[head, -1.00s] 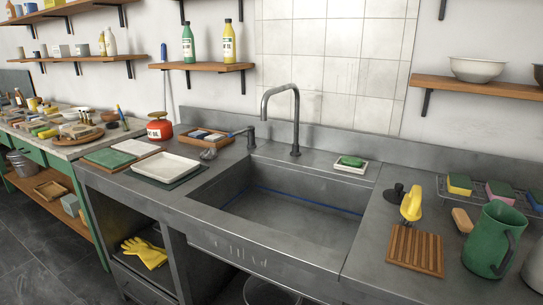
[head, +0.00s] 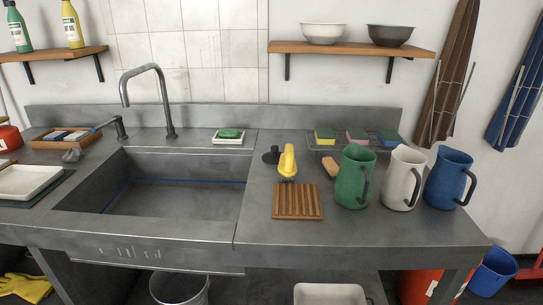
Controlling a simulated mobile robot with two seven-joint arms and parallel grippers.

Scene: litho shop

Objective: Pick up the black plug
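The black plug (head: 271,156) is a small dark round piece with a raised knob. It sits on the steel counter (head: 258,180) to the right of the sink basin (head: 180,195). A yellow-handled brush (head: 288,160) stands close on its right, and a slatted wooden board (head: 297,201) lies in front of both. Neither of my grippers is in view.
Green (head: 353,180), white (head: 401,180) and blue (head: 448,180) jugs stand on the right of the counter. Behind them is a wire rack (head: 345,140) with sponges. A green soap in a dish (head: 228,137) is left of the plug. The front right counter is clear.

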